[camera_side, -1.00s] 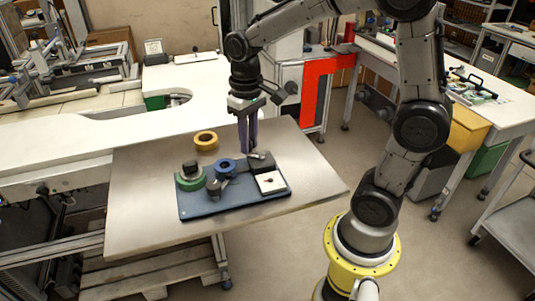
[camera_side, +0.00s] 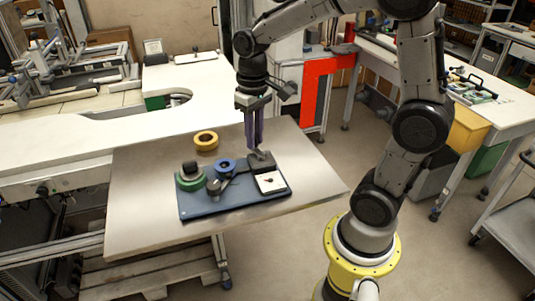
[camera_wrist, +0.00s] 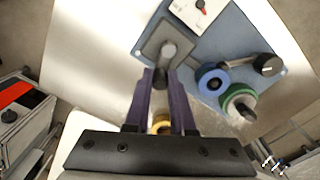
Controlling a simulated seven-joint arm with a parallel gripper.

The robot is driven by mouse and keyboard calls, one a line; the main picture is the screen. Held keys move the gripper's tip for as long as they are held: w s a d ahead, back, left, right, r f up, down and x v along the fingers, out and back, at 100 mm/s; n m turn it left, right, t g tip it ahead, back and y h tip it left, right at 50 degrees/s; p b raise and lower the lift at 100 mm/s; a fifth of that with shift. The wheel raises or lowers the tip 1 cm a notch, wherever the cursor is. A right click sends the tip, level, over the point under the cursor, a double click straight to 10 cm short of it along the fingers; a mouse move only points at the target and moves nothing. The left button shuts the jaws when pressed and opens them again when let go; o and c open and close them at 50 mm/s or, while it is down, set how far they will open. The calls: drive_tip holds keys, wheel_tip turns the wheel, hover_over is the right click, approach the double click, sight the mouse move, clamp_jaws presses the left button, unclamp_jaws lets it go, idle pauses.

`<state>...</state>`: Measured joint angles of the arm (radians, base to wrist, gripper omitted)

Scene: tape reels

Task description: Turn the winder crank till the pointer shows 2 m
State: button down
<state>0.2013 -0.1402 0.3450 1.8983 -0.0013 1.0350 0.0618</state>
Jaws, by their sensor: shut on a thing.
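The winder crank (camera_side: 264,161) is a dark grey piece at the back right of the blue base (camera_side: 235,202). In the wrist view the crank (camera_wrist: 153,45) has a grey plate and a rounded grey arm leading down between my fingers. My gripper (camera_side: 256,148) comes down from above with its purple fingers shut on the crank's handle; the fingertips also show in the wrist view (camera_wrist: 161,77). The fingers partly hide the handle. The white dial card (camera_side: 270,186) beside the crank carries a red and dark pointer (camera_wrist: 201,5); its reading is too small to tell.
A blue reel (camera_side: 225,166), a green reel (camera_side: 190,182) and a dark arm with a knob (camera_side: 213,187) sit on the base, left of the crank. A yellow reel (camera_side: 206,140) lies apart on the metal table (camera_side: 140,215). The table's right side is clear.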

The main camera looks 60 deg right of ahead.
drive_tip(key=shift+s+d, duration=0.25)
drive_tip(key=shift+s, duration=0.15)
drive_tip(key=shift+s+d, duration=0.35)
drive_tip(key=shift+s, duration=0.2)
drive_tip(key=shift+s+f, duration=0.1)
drive_tip(key=shift+s, duration=0.6)
